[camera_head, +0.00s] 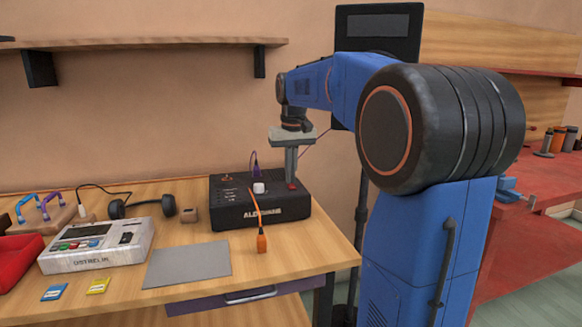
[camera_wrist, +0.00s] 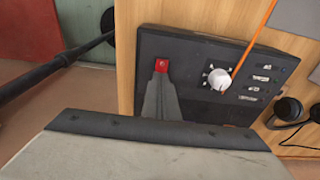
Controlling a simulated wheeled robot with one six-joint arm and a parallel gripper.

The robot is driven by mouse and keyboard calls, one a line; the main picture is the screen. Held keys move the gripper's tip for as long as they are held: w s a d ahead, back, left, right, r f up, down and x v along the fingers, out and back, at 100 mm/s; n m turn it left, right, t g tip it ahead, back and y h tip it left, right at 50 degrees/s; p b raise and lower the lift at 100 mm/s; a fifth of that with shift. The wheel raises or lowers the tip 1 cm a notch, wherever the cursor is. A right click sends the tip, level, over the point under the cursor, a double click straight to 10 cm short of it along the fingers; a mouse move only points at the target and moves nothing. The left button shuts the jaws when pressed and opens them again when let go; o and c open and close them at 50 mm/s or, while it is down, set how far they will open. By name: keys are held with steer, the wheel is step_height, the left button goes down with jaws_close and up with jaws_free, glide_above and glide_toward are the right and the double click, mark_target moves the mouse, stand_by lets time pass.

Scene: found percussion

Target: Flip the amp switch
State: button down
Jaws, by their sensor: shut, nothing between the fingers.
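The amp (camera_head: 262,208) is a black box on the wooden desk, with a white knob (camera_head: 259,188) on its top. It also fills the middle of the wrist view (camera_wrist: 190,105), where the white knob (camera_wrist: 219,79) shows clearly. The red amp switch (camera_wrist: 162,66) sits on the amp's top face near one corner; it also shows in the head view (camera_head: 292,186). My gripper (camera_head: 291,178) points down over that corner. Its fingers (camera_wrist: 160,78) are shut and empty, with the tips right at the switch. I cannot tell whether they touch it or which way it is set.
A grey sheet (camera_head: 188,265), a white device (camera_head: 97,245) and headphones (camera_head: 143,206) lie left. A black stand pole (camera_head: 361,210) stands beyond the desk's right edge.

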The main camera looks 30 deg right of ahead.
stand_by(0.3)
steer(key=shift+f, duration=0.25)
steer(key=shift+s, duration=0.1)
steer(key=shift+s+a+r, duration=0.1)
steer(key=shift+s+a, duration=0.1)
steer(key=shift+s, duration=0.4)
steer(key=shift+r, duration=0.1)
step_height(320, 180, up, 14)
steer(key=s, duration=0.1)
steer(key=shift+s+a, duration=0.25)
steer(key=shift+s, duration=0.05)
stand_by(0.3)
stand_by(0.5)
